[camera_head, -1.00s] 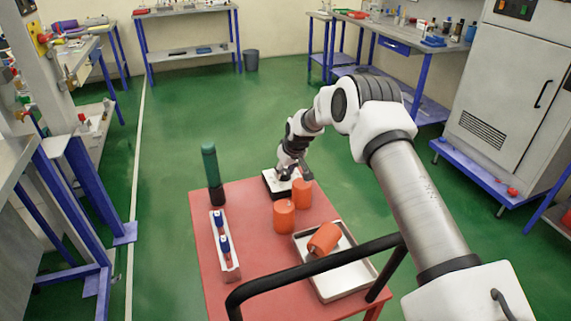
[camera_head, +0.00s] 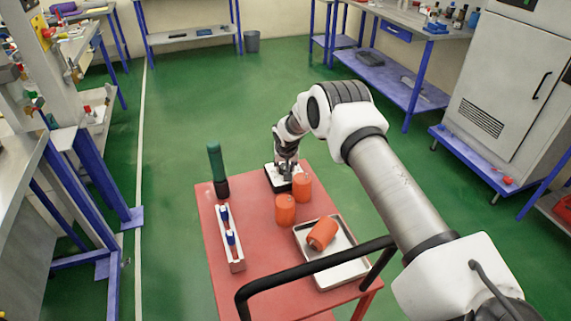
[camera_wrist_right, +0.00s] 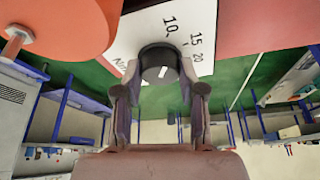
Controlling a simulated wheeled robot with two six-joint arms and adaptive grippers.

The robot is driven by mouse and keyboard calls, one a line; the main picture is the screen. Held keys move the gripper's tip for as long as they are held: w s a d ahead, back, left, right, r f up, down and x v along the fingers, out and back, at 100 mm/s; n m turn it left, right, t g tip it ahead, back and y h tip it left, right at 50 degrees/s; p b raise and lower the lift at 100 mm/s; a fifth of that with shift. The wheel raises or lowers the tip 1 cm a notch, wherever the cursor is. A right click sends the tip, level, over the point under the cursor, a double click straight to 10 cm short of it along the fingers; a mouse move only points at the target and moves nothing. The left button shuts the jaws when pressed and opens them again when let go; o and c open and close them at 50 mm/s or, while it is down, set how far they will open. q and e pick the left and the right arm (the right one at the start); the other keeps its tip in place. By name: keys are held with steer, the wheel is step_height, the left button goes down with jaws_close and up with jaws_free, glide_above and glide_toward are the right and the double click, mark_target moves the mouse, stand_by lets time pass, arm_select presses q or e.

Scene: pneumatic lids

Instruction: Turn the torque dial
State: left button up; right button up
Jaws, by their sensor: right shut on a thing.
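The torque dial is a round black knob (camera_wrist_right: 158,62) with a white mark on its face. It stands on a white scale plate (camera_wrist_right: 135,35) printed 10, 15, 20 and Nm. In the head view the dial unit (camera_head: 271,180) sits at the table's far edge, and the arm partly hides the knob. My right gripper (camera_head: 285,174) reaches down over it. In the right wrist view the two fingers (camera_wrist_right: 160,88) are shut on the knob, one on each side. My left gripper is in neither view.
Two orange cylinders (camera_head: 285,209) stand close beside the dial unit on the red table (camera_head: 262,265). Another orange cylinder (camera_head: 322,233) lies in a metal tray (camera_head: 345,268). A green-topped bottle (camera_head: 216,165) and a white rack (camera_head: 236,263) stand at left. A black rail (camera_head: 300,272) crosses the front.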

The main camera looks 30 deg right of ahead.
steer(key=shift+r, duration=0.1)
steer(key=o, duration=0.9)
steer(key=shift+o, duration=1.2)
steer(key=shift+w, duration=0.15)
steer(key=v, duration=1.1)
steer(key=shift+r, duration=0.35)
